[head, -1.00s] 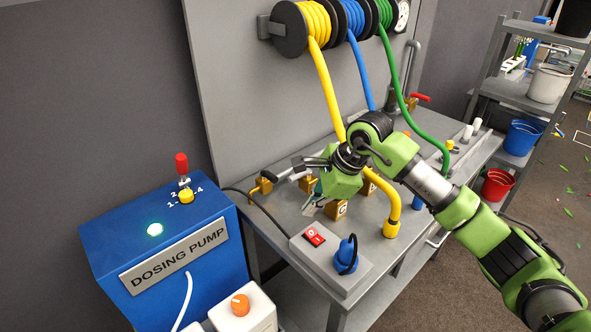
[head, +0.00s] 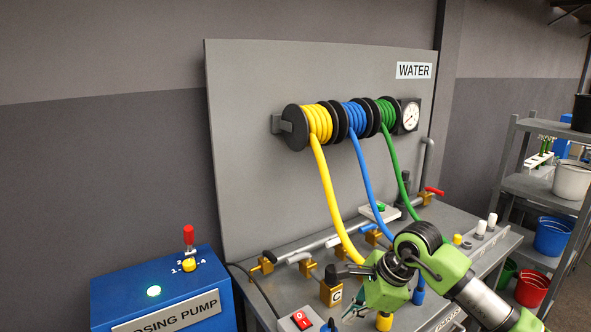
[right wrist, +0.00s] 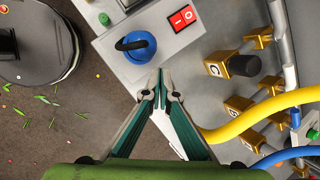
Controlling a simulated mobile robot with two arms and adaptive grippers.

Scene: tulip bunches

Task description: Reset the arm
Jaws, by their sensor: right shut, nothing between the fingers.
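My right arm is green with black joints and a grey link, and reaches in from the lower right in the head view. Its gripper (head: 354,309) is low over the grey bench (head: 420,315), beside a brass block (head: 331,294) and close to the yellow hose (head: 334,205). In the right wrist view the teal fingers (right wrist: 160,86) meet at their tips with nothing between them. The tips appear just below the blue knob (right wrist: 138,47) on the grey switch box. My left gripper is in neither view.
A red switch (right wrist: 182,18) sits on the box. Blue (head: 365,180) and green (head: 397,175) hoses hang from reels to the bench. The blue dosing pump (head: 117,298) stands at left, a shelf with buckets (head: 552,237) at right. Green scraps (right wrist: 45,100) lie on the floor.

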